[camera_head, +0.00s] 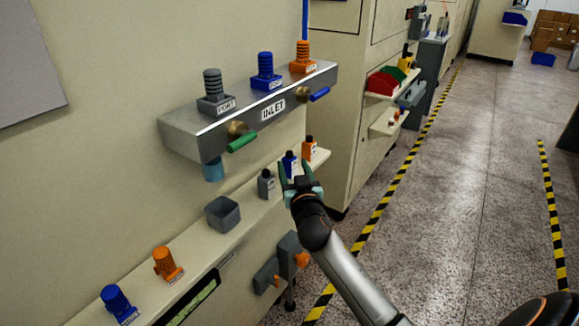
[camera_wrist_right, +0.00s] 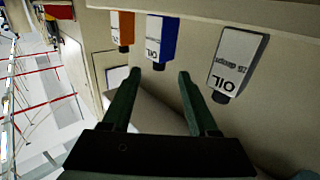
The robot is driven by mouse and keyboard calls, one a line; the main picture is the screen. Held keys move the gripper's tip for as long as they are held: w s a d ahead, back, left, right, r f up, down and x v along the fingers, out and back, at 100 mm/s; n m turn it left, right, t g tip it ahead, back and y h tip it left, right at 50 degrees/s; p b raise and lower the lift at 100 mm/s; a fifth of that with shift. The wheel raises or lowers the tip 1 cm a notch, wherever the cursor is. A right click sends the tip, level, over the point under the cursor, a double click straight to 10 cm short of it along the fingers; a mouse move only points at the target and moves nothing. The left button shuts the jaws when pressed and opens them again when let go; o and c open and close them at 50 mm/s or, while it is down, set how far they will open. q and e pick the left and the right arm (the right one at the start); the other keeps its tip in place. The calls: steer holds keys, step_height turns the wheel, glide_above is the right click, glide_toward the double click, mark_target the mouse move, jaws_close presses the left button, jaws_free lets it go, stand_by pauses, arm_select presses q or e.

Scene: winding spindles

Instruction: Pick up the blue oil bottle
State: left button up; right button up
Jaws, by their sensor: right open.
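The blue oil bottle (camera_head: 290,160) stands upright on the cream shelf, between a grey bottle (camera_head: 266,183) and an orange bottle (camera_head: 309,148). My right gripper (camera_head: 296,172) is open and empty at the blue bottle, partly covering its lower part in the head view. In the right wrist view, which is turned over, the blue bottle (camera_wrist_right: 162,38) lies just beyond the gap between the open fingertips (camera_wrist_right: 160,76). It appears apart from both fingers there. My left gripper is not in view.
In the wrist view the orange bottle (camera_wrist_right: 122,30) is close beside the blue one; the grey bottle (camera_wrist_right: 237,62) is farther off. A grey open box (camera_head: 222,214) stands on the shelf (camera_head: 195,245). A metal INLET block (camera_head: 250,110) with valve handles juts out above.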

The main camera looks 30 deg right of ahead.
mark_target(290, 156)
steer(key=shift+x, duration=3.15)
steer(key=shift+r, duration=0.1)
jaws_close()
